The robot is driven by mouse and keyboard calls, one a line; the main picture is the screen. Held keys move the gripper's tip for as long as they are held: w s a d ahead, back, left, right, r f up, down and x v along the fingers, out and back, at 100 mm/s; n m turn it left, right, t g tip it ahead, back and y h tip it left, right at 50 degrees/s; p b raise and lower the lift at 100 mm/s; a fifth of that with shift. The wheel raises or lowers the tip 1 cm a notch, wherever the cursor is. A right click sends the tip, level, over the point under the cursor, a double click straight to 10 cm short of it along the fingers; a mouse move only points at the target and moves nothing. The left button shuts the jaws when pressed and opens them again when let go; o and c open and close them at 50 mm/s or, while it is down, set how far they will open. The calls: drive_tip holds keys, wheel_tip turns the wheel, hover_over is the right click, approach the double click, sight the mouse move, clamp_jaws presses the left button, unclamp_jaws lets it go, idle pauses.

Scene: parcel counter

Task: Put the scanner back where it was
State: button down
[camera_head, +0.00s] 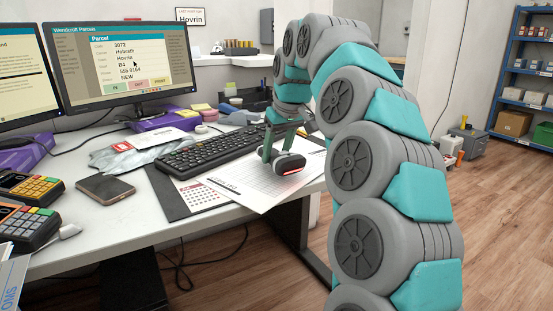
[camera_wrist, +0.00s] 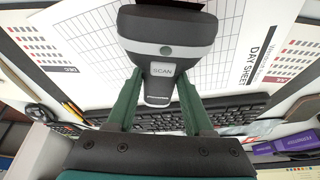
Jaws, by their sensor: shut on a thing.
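In the head view my gripper (camera_head: 282,148) holds the scanner (camera_head: 291,165) over the printed day sheet (camera_head: 247,184), near the front right part of the desk. A red strip shows on the scanner's front. I cannot tell whether the scanner touches the paper.
A black keyboard (camera_head: 205,151) lies just left of my gripper. A phone (camera_head: 105,189) and card terminals (camera_head: 27,190) are at the left. Monitors (camera_head: 122,62) stand behind.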

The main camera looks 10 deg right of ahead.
drive_tip(key=shift+f, duration=0.85)
drive_tip(key=shift+f, duration=0.1)
drive_tip(key=shift+c, duration=1.4)
unclamp_jaws()
drive_tip(key=p+v, duration=0.2)
drive_tip(key=v, duration=1)
drive_tip(key=s+f+m+g, duration=0.1)
drive_tip(key=s+f+g, duration=0.2)
drive_tip(key=s+f, duration=1.2)
drive_tip(key=s+a+f+m+g+h, duration=0.1)
drive_tip(key=s+f+m+g, duration=0.1)
drive_tip(key=s+f, duration=1.4)
drive_tip(key=s+g, duration=0.1)
drive_tip(key=s, duration=0.7)
drive_tip(key=shift+a+f+m, duration=0.25)
drive_tip(key=shift+m, duration=0.05)
